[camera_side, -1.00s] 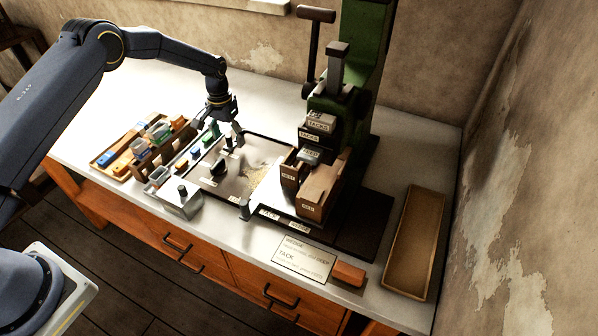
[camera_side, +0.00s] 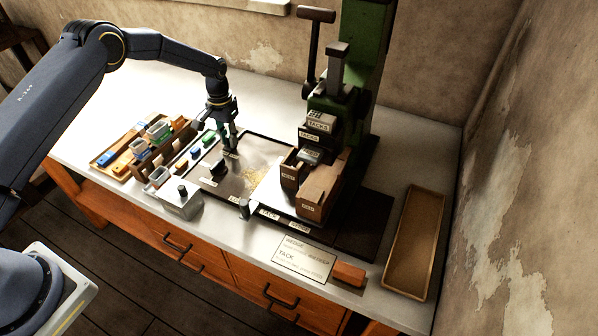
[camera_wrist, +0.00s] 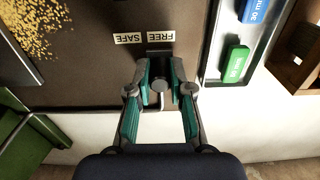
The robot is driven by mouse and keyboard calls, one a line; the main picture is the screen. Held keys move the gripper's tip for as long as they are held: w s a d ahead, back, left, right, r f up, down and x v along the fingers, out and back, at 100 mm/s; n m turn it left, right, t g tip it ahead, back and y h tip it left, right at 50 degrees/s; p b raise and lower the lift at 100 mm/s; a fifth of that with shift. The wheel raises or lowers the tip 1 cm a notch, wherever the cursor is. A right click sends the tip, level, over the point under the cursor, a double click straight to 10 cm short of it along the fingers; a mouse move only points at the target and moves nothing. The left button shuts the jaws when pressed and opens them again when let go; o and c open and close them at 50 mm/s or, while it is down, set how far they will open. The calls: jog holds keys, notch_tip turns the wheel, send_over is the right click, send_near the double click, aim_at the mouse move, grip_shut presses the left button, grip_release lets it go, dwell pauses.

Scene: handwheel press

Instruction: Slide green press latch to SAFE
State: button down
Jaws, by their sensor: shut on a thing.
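In the wrist view, my gripper (camera_wrist: 160,78) is shut around a small round grey knob (camera_wrist: 158,86), which I take to be the press latch. Its green colour does not show here. The knob sits beside the FREE label (camera_wrist: 160,37). The SAFE label (camera_wrist: 128,38) is just to the left of it, and both read upside down. In the side view, my gripper (camera_side: 231,148) points down at the back edge of the dark plate (camera_side: 262,150), and its fingers hide the latch.
The green press (camera_side: 360,60) with its handwheel column stands to the right. A tray of blue and green blocks (camera_wrist: 235,64) lies close right of my fingers in the wrist view. Yellow grains (camera_wrist: 30,28) lie on the plate. An empty wooden tray (camera_side: 416,240) is at far right.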

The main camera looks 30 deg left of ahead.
jog(key=shift+d, duration=1.5)
jog(key=shift+c, duration=2)
grip_release()
jog(key=shift+r, duration=0.1)
notch_tip(320, 180, up, 8)
